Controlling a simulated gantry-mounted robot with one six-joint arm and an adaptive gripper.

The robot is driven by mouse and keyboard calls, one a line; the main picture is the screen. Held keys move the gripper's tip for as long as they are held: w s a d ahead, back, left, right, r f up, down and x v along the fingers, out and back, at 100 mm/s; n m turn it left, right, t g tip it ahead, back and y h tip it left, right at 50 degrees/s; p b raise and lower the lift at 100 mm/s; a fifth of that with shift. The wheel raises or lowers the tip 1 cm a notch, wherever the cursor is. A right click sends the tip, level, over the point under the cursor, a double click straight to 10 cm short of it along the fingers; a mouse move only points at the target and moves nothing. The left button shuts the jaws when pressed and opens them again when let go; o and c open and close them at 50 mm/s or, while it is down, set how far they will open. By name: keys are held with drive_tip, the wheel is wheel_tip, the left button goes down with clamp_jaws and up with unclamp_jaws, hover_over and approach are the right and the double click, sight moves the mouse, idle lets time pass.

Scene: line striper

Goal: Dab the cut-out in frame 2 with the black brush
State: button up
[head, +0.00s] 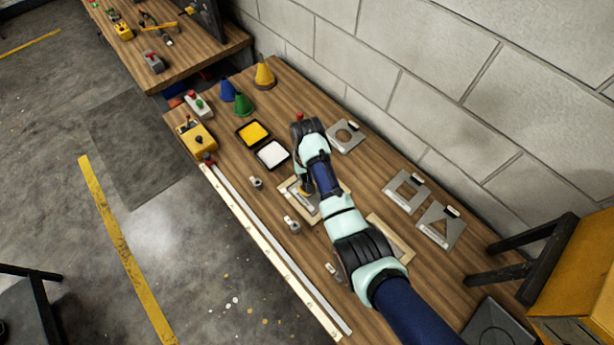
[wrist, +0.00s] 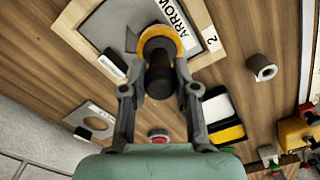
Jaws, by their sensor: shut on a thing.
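My gripper (wrist: 159,92) is shut on the black brush (wrist: 158,78), which has a dark handle and an orange-yellow ring at its far end. The brush is over the wooden frame 2 (wrist: 79,15), which holds a grey stencil plate (wrist: 100,27) labelled ARROW. Part of a darker pointed shape, seemingly the cut-out, shows beside the brush; the brush hides the rest. Whether the brush touches the surface cannot be told.
A yellow paint tray (head: 253,132) and a white one (head: 272,154) lie left of my arm. Plates with a round (head: 336,145), square (head: 397,198) and triangular hole (head: 433,234) lie along the wall. Another wooden frame (head: 402,250) is partly under my arm.

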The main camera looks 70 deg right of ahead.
drive_tip(key=shift+f, duration=0.5)
idle(0.9)
wheel_tip(320, 180, up, 5)
drive_tip(key=p, duration=0.4)
drive_tip(key=shift+f+p, duration=0.15)
drive_tip(key=shift+p, duration=0.2)
drive_tip(key=shift+f, duration=0.1)
drive_tip(key=s+f, duration=0.1)
drive_tip(key=s+a+f, duration=0.1)
drive_tip(key=s+f+b, duration=0.1)
drive_tip(key=shift+s+a+f, duration=0.1)
drive_tip(key=shift+a+f, duration=0.2)
drive_tip(key=shift+a, duration=0.05)
drive_tip(key=shift+r, duration=0.1)
idle(0.7)
